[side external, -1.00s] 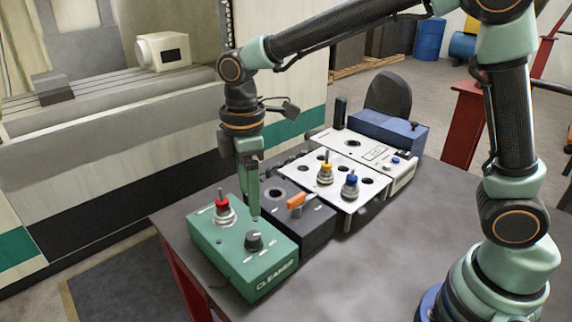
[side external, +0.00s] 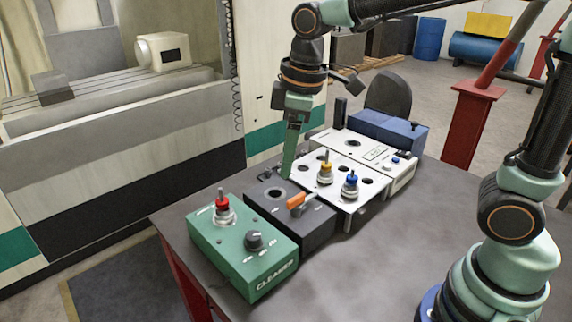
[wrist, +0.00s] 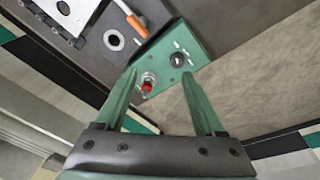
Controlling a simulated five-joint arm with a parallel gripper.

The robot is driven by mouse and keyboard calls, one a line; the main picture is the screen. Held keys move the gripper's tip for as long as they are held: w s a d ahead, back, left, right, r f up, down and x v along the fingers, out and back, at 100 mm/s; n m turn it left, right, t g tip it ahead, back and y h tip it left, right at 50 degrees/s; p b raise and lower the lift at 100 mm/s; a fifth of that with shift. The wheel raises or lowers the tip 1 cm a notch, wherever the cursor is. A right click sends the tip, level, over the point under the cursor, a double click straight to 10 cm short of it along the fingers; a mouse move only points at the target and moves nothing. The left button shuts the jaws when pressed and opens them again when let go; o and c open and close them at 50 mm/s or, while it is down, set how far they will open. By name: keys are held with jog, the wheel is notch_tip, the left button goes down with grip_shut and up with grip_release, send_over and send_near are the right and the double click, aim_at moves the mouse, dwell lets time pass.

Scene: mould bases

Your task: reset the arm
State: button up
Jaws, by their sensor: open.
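My gripper (side external: 288,165) is open and empty. In the side external view it hangs above the back of the black box (side external: 318,228) with the orange lever (side external: 300,199). In the wrist view its two fingers (wrist: 165,100) stand wide apart. The green cleaner box (side external: 236,262), with a red-topped part (side external: 222,206) and a black knob (side external: 254,240), lies to the left of the gripper. In the wrist view the red-topped part (wrist: 147,86) shows between the fingers, at a distance, with nothing held.
A white plate (side external: 340,165) with holes carries a yellow-topped part (side external: 325,172) and a blue-topped part (side external: 350,186). A blue box (side external: 385,133) stands behind it at the right. The front right of the table (side external: 370,265) is clear. A large machine stands at the left.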

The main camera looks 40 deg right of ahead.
jog(key=s+d+m+t, duration=0.3)
jog(key=s+d+m, duration=0.4)
jog(key=d+m, duration=0.1)
jog(key=shift+s+d+r+m+t+h, duration=0.15)
jog(key=shift+d+r+m+t+h, duration=0.15)
jog(key=shift+d, duration=0.45)
